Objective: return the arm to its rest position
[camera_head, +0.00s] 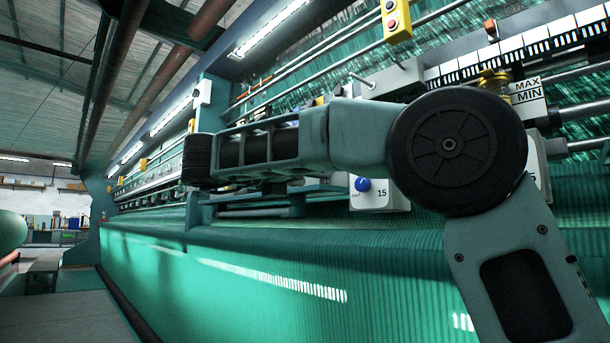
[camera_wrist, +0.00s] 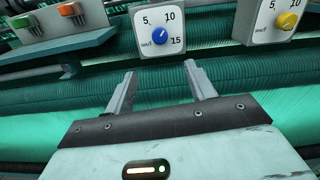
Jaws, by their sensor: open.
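My gripper (camera_wrist: 160,68) shows in the wrist view with its two grey fingers spread apart and nothing between them. It points toward the green netting (camera_wrist: 265,75) and a white dial box with a blue knob (camera_wrist: 160,36), which lies beyond the fingertips. In the head view my arm (camera_head: 350,138) runs from the lower right up to a large black joint, then stretches left in front of the machine. The fingers cannot be made out in the head view. The blue knob (camera_head: 362,184) shows just below my arm there.
A white box with a yellow knob (camera_wrist: 287,20) and a panel with green and orange switches (camera_wrist: 60,34) flank the dial. The long netting machine (camera_head: 270,235) fills the right and middle. A grey walkway (camera_head: 60,315) lies open at lower left.

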